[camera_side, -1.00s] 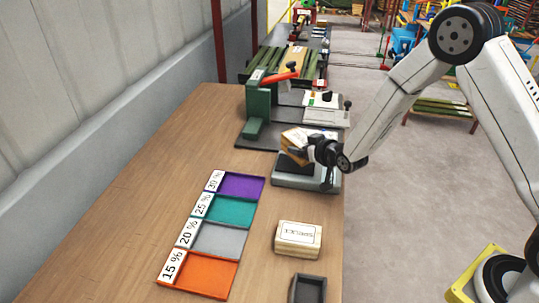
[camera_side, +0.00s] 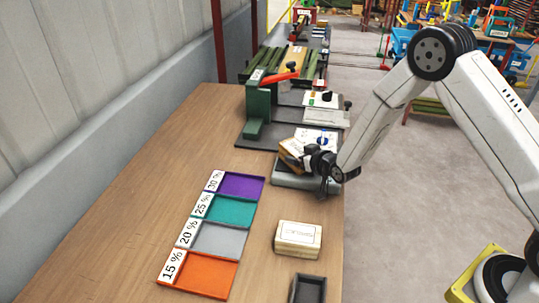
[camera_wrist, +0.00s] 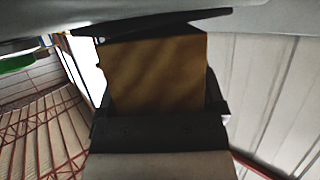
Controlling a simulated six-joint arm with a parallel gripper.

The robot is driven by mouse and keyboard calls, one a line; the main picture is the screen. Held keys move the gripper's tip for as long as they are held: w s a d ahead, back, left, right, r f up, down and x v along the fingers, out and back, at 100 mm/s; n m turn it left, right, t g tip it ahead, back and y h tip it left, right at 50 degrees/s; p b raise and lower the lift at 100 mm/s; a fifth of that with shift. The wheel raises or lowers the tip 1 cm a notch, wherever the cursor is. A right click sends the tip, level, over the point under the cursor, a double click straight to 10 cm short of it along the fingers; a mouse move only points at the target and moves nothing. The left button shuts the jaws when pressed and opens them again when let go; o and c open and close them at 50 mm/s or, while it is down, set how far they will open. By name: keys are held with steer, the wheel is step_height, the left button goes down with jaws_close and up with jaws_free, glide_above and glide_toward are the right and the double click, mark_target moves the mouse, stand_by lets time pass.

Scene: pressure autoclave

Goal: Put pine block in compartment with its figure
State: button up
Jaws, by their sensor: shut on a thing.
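My gripper (camera_side: 306,158) is shut on a tan wooden block (camera_side: 290,150), tilted just above a grey bench device (camera_side: 292,180). I cannot read a name on this block, so I cannot confirm it is the pine one. In the wrist view, the block's plain brown face (camera_wrist: 155,75) fills the space between the dark fingers. Compartments stand in a row on the table: purple marked 30 % (camera_side: 240,187), teal marked 25 % (camera_side: 231,210), grey marked 20 % (camera_side: 220,240) and orange marked 15 % (camera_side: 207,276). All look empty.
A pale block with dark lettering (camera_side: 298,238) lies right of the compartments. A dark open box (camera_side: 308,289) is at the front edge. A green stand with an orange lever (camera_side: 258,110) is behind. The table's left side (camera_side: 130,200) is clear.

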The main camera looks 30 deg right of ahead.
steer(key=shift+f, duration=0.1)
steer(key=o, duration=1.3)
steer(key=shift+f, duration=0.1)
steer(key=shift+c, duration=0.2)
steer(key=shift+s, duration=0.1)
steer(key=shift+v, duration=3.85)
steer(key=shift+a+r, duration=0.1)
steer(key=shift+r, duration=0.1)
steer(key=s+r+g, duration=0.3)
steer(key=s+g, duration=0.2)
steer(key=s, duration=0.5)
steer(key=s+d+r+g, duration=0.1)
steer(key=s+r+g, duration=0.2)
steer(key=s+g, duration=0.3)
steer(key=s, duration=0.4)
steer(key=shift+d, duration=0.2)
